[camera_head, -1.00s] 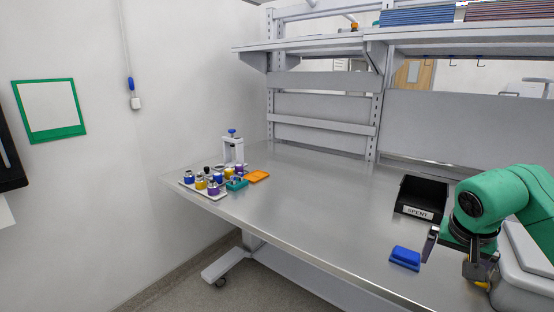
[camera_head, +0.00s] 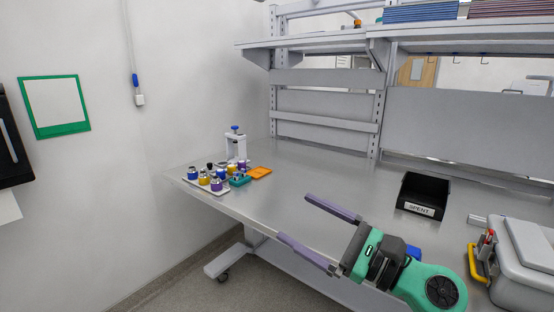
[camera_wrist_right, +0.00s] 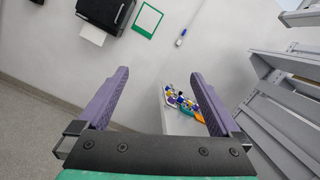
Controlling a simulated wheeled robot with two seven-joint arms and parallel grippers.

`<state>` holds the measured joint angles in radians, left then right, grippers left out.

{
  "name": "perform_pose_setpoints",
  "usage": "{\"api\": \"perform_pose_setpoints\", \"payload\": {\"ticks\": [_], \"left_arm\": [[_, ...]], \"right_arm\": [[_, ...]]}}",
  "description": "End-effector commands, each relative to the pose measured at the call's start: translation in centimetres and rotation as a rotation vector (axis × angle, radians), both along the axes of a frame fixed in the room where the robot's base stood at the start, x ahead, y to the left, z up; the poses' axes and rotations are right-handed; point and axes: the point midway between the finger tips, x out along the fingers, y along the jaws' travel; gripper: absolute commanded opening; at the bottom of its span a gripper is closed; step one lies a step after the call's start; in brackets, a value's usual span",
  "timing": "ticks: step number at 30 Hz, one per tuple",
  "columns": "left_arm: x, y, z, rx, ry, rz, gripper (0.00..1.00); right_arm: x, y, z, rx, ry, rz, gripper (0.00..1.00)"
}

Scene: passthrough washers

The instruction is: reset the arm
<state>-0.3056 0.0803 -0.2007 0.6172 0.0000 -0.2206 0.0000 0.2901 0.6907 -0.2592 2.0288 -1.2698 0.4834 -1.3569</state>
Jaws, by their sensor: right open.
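My right gripper (camera_head: 318,232) reaches in from the lower right in the head view, over the front part of the steel bench (camera_head: 310,180). Its two long purple-grey fingers are spread wide and point left, with nothing between them. The right wrist view also shows the open fingers (camera_wrist_right: 160,100), pointing toward the wall and the far end of the bench. My left gripper is in neither view.
A tray of bottles (camera_head: 222,190) with coloured parts stands at the bench's far left, by an orange plate (camera_head: 260,172) and a white stand (camera_head: 235,147). A black SPENT bin (camera_head: 420,195) and a grey lidded box (camera_head: 510,262) are at right. Mid-bench is clear.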

Motion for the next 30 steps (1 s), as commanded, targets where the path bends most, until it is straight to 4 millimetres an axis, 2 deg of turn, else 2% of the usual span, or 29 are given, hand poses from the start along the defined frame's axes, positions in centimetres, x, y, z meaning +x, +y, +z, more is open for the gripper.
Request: {"api": "perform_pose_setpoints", "payload": {"ticks": [1, 2, 3, 5, 6, 8, 9, 12, 15, 16, 17, 21, 27, 30], "left_arm": [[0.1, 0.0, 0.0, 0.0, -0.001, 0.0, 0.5], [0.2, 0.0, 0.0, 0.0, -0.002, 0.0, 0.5], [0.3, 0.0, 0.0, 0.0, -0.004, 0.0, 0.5], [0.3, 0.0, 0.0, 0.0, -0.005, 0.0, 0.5], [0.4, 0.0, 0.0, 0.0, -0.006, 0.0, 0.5], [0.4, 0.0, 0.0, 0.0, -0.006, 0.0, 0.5], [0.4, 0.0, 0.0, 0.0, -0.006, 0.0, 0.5], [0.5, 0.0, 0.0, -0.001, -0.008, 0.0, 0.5], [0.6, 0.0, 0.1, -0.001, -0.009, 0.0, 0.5], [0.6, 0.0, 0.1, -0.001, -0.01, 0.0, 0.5], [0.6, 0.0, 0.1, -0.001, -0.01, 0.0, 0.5], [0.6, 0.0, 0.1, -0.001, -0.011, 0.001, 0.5], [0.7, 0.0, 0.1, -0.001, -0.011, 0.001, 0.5], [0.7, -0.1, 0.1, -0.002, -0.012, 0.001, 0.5]], "right_arm": [[0.5, -1.9, 1.6, 0.324, 0.16, -0.041, 1.0], [1.2, -3.9, 2.2, 0.53, 0.266, -0.073, 1.0], [2.2, -6.9, 2.0, 0.805, 0.414, -0.12, 1.0], [3.5, -11.8, -0.6, 1.206, 0.634, -0.206, 1.0], [3.9, -14.5, -3.3, 1.439, 0.76, -0.267, 1.0], [3.8, -17.7, -8.0, 1.75, 0.92, -0.367, 1.0], [3.2, -19.2, -11.5, 1.937, 1.013, -0.443, 1.0], [0.4, -21.3, -19.4, 2.333, 1.181, -0.643, 1.0], [-3.2, -21.5, -25.3, 2.619, 1.274, -0.842, 1.0], [-4.3, -21.4, -26.8, 2.688, 1.291, -0.903, 1.0], [-5.4, -21.2, -28.1, -2.661, -1.261, 0.93, 1.0], [-10.5, -20.0, -32.7, -2.376, -1.054, 0.987, 1.0], [-17.9, -17.5, -36.7, -2.036, -0.803, 1.066, 1.0], [-16.6, -17.5, -40.9, -2.04, -0.805, 1.086, 1.0]]}}
